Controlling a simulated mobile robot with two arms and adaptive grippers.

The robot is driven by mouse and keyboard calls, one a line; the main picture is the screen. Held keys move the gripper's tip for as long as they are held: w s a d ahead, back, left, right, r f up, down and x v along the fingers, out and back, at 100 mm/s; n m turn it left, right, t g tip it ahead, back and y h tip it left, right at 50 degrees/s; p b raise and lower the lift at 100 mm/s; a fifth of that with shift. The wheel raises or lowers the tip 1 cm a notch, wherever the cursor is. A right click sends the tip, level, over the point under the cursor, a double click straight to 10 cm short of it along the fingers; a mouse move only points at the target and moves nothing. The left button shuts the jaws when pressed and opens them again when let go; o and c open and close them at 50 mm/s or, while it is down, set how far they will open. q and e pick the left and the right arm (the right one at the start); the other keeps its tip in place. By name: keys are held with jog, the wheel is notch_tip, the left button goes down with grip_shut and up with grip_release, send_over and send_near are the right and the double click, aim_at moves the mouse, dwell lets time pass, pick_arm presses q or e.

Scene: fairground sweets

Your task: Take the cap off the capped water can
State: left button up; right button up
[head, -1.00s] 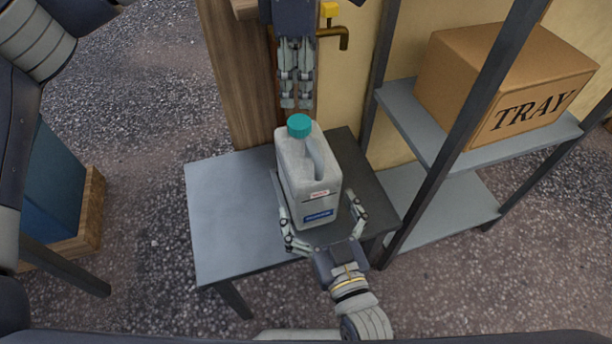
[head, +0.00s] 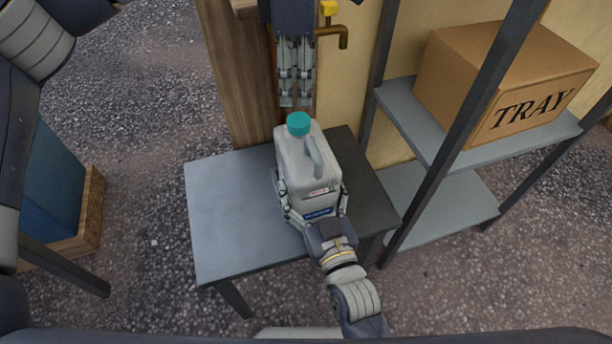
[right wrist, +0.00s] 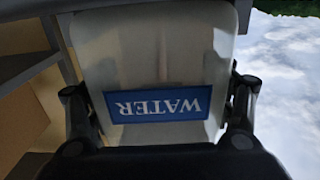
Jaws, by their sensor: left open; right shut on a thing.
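The water can (head: 296,165) is a pale jug with a teal cap (head: 299,124) on its neck. It is upright over the grey table, and I cannot tell whether its base touches the top. My right gripper (head: 313,205) is shut on the can's lower body from the near side. The right wrist view shows the can (right wrist: 150,60) between its two fingers, with an upside-down blue WATER label (right wrist: 158,103). My left gripper (head: 295,102) is open and points down, just behind and above the cap, apparently apart from it.
The grey table (head: 225,215) has free room left of the can. A wooden post (head: 235,80) and a brass tap (head: 335,33) stand behind. A shelf rack (head: 440,215) with a TRAY cardboard box (head: 480,75) is at right. A blue bin (head: 50,185) is at left.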

aim_at(298, 119)
pick_arm(q)
jog(key=shift+o, duration=0.9)
pick_arm(e)
jog(key=c, duration=0.6)
pick_arm(q)
jog(key=m, duration=0.7)
pick_arm(e)
jog(key=shift+o, duration=0.2)
pick_arm(q)
jog(key=m, duration=1)
jog(key=shift+w+m, duration=0.1)
jog(key=shift+m, duration=0.3)
jog(key=shift+f, duration=4)
